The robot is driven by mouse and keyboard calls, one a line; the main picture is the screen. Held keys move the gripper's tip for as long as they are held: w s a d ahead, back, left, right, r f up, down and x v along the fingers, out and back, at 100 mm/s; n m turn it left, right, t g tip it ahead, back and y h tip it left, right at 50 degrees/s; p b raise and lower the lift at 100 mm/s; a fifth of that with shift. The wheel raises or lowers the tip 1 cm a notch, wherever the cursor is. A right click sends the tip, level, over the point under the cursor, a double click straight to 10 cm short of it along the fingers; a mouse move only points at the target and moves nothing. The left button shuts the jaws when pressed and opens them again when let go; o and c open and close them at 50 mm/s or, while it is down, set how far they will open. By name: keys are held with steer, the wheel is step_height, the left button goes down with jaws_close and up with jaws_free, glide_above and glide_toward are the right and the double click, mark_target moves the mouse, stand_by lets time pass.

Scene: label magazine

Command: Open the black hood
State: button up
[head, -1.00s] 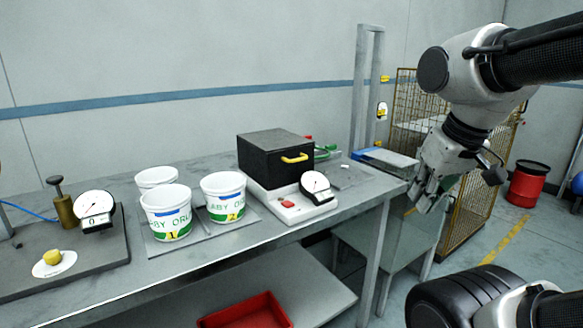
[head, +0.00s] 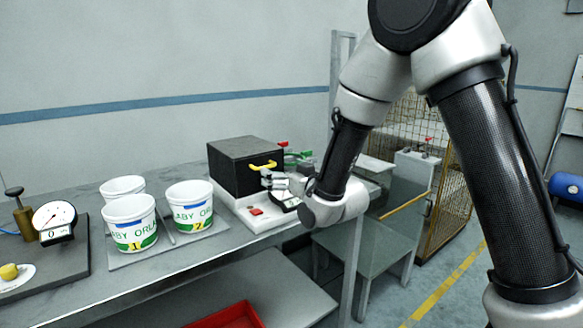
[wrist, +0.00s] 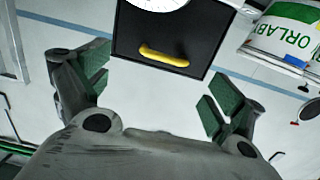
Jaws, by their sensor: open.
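The black hood (head: 236,161) is a box sitting shut on a white base (head: 240,209) on the bench. Its yellow handle (head: 263,166) is on the front face. In the wrist view the hood (wrist: 135,40) appears upside down, with the yellow handle (wrist: 163,56) ahead of the jaws and between them. My gripper (head: 270,180) is close in front of the handle, and it also shows in the wrist view (wrist: 152,92). Its jaws are open and wide apart, with nothing between the green pads. The handle looks apart from both fingers. The dial on the base is partly hidden by my gripper.
White tubs (head: 130,222) stand left of the hood on a grey plate. A dial gauge (head: 54,220) and a yellow-knobbed white disc (head: 9,272) are further left. A wire cage (head: 442,170) stands behind my arm.

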mark_target(268, 167)
steer(key=shift+t, duration=0.3)
steer(key=x, duration=0.7)
steer(key=shift+w+a+f, duration=0.15)
steer(key=shift+a, duration=0.4)
